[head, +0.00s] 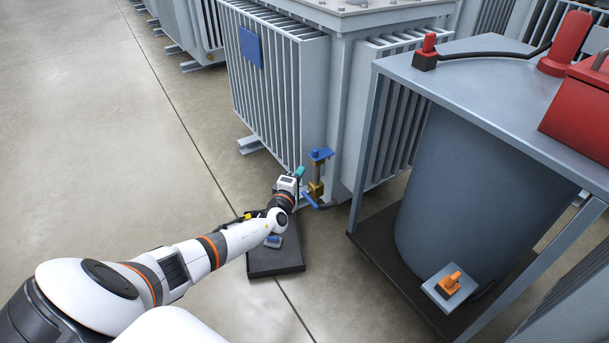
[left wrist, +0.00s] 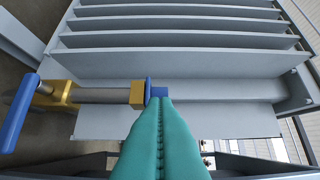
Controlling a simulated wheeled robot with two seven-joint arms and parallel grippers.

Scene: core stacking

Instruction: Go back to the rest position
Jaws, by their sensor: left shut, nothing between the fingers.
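My left gripper (head: 300,171) is at the end of my outstretched white arm, beside the valve on the grey transformer (head: 341,90). Its teal fingers (left wrist: 160,130) are pressed together with nothing between them. The brass valve (head: 316,188) has a blue lever (head: 310,201) below and a blue piece (head: 320,154) on top. In the left wrist view the brass valve body (left wrist: 62,92), its pipe and the blue lever (left wrist: 18,112) lie to the left. The fingertips overlap the small blue piece there; I cannot tell if they touch it. My right gripper is not seen.
A black tray (head: 276,262) with a small blue-grey item (head: 273,241) lies on the floor under my arm. A grey frame table (head: 480,75) with a large cylinder (head: 465,190) stands right. Its top holds red items. Open floor (head: 80,130) lies left.

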